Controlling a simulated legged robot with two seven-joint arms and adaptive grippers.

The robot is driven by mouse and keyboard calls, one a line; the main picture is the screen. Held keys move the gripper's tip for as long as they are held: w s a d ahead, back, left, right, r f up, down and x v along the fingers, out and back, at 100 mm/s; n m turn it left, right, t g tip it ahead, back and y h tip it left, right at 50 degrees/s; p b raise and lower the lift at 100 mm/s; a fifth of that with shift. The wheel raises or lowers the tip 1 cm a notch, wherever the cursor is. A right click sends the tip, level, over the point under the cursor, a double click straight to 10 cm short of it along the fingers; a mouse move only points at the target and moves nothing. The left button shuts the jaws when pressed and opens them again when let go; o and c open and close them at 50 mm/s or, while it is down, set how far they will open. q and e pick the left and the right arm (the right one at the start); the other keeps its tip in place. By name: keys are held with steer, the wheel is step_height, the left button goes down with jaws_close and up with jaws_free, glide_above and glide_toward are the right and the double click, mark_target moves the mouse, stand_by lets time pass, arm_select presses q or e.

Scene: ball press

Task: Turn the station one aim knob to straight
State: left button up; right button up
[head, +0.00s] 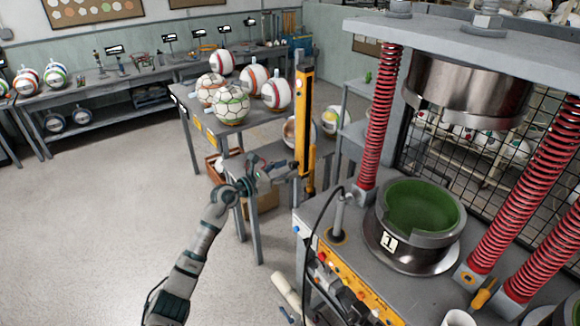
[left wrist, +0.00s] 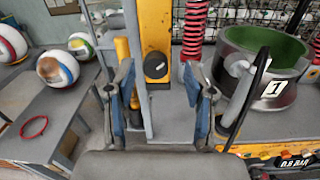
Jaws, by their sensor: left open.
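Station one is the press whose dark round mold (head: 415,225) has a green inside and a "1" label; the mold also shows at right in the left wrist view (left wrist: 262,75). My left gripper (head: 283,168) is near the post in the head view. In the left wrist view its fingers (left wrist: 162,80) are open, with the knob beyond the gap, apparently untouched. My right gripper is not in view.
A grey table (head: 215,125) with several balls stands behind the gripper. The press has red springs (head: 378,120), a black hose (left wrist: 248,95) and an orange control panel (head: 345,290) with buttons. A red ring (left wrist: 34,127) lies on a grey surface. Open floor is at left.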

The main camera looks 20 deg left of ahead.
arm_select(q)
steer(key=shift+x, duration=0.75)
steer(key=shift+w+d+f, duration=0.1)
steer(key=shift+w+d, duration=0.25)
steer(key=shift+w, duration=0.05)
steer(key=shift+a, duration=0.75)
steer(key=shift+a+f, duration=0.1)
steer(key=shift+a, duration=0.1)
steer(key=c, duration=0.3)
steer(key=shift+s+d, duration=0.1)
steer(key=c, duration=0.4)
steer(key=shift+s+d+r, duration=0.1)
steer(key=shift+d+r, duration=0.1)
jaws_close()
steer(key=shift+d, duration=0.3)
steer(key=shift+a, duration=0.2)
